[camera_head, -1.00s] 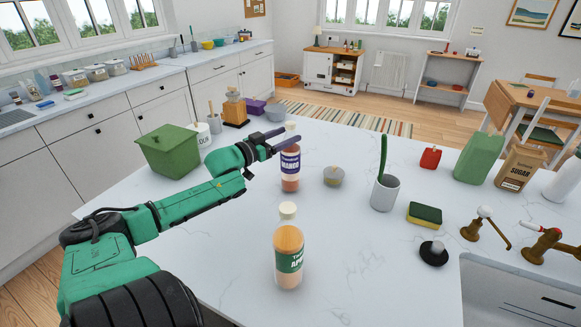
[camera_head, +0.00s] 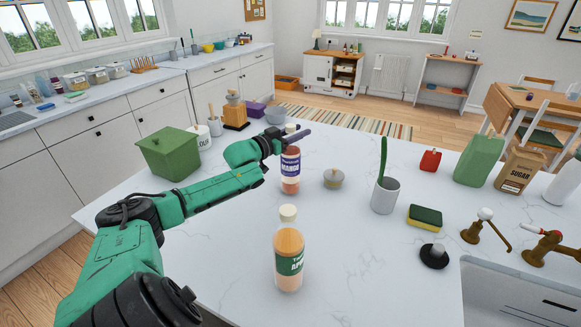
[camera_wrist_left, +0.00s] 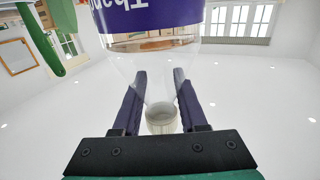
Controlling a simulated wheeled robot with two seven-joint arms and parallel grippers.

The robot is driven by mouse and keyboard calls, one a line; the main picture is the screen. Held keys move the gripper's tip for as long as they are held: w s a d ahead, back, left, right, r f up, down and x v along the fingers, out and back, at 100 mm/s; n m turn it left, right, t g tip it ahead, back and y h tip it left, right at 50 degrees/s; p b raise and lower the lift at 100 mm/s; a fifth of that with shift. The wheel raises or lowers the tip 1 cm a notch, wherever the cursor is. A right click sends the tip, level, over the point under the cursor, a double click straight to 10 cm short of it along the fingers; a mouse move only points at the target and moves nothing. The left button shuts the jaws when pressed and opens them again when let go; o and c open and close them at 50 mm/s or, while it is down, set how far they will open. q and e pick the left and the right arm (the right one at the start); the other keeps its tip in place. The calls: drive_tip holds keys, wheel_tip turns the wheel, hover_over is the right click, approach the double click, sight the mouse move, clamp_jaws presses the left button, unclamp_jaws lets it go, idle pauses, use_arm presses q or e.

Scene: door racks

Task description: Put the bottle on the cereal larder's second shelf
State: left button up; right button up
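The fingers look open. A second bottle with a green label (camera_head: 289,262) stands nearer on the counter. I cannot identify the cereal larder in these frames. My right gripper is not in view.
A green lidded box (camera_head: 168,152) stands left of the arm. A jar (camera_head: 334,179), a grey cup (camera_head: 385,195) and a sponge (camera_head: 425,216) stand to the right. A sugar bag (camera_head: 520,170) and taps (camera_head: 486,230) are farther right. A white cabinet (camera_head: 319,72) stands by the far wall.

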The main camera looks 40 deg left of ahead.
use_arm(q)
clamp_jaws()
drive_tip(key=shift+r, duration=0.1)
idle(1.0)
